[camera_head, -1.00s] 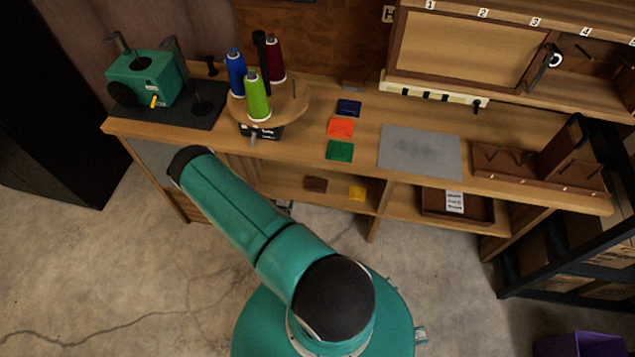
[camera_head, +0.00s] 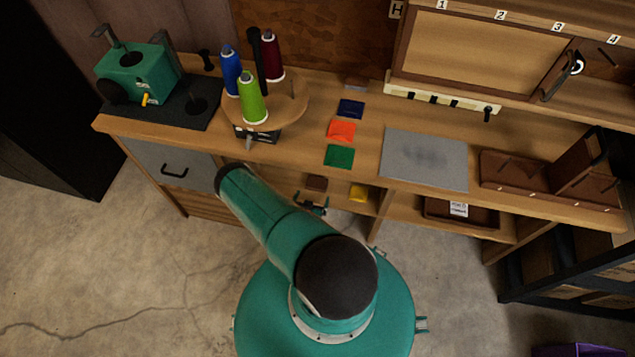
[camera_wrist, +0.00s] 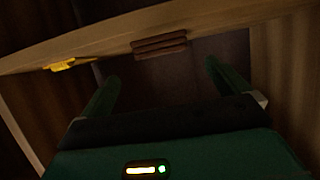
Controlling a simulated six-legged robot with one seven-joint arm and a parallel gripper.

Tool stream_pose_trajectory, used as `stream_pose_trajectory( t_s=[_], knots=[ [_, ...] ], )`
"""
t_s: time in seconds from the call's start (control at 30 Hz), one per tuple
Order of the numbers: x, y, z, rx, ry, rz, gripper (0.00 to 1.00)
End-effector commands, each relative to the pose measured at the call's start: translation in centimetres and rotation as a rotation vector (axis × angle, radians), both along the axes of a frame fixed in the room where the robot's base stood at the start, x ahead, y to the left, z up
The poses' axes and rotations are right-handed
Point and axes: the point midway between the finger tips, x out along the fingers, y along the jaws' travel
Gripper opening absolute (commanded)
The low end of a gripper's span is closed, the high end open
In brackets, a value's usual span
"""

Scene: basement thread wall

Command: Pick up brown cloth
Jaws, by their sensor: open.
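The brown cloth (camera_head: 316,183) is a small folded square on the shelf under the bench top, left of the yellow cloth (camera_head: 358,192). In the wrist view the brown cloth (camera_wrist: 160,46) shows as a layered stack at the shelf's front edge, ahead of my gripper and roughly between its fingers. My gripper (camera_wrist: 163,80) is open and empty, with its two green fingers apart and short of the cloth. In the head view my gripper (camera_head: 312,206) shows small, just in front of and below the brown cloth, partly hidden by my arm.
The yellow cloth also shows in the wrist view (camera_wrist: 61,64), on the same shelf. The bench top (camera_head: 290,155) overhangs this shelf. A brown tray (camera_head: 437,212) sits farther right. Blue (camera_head: 351,109), orange (camera_head: 341,130) and green (camera_head: 339,156) cloths lie on the bench top. The floor in front is clear.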

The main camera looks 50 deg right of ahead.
Motion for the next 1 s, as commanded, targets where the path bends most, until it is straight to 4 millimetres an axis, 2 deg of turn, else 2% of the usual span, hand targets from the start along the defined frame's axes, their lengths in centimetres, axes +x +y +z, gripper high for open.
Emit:
stream_pose_trajectory(
  t_s=[0.1, 0.43, 0.7, 1.0],
  knots=[
    [0.9, -2.0, -0.9, -0.001, -0.004, 0.0, 1.0],
    [2.1, -4.9, -1.9, 0.0, -0.002, 0.001, 1.0],
    [3.6, -8.3, -3.1, 0.001, -0.001, 0.001, 1.0],
    [3.9, -8.7, -3.3, 0.001, -0.002, 0.001, 1.0]
  ],
)
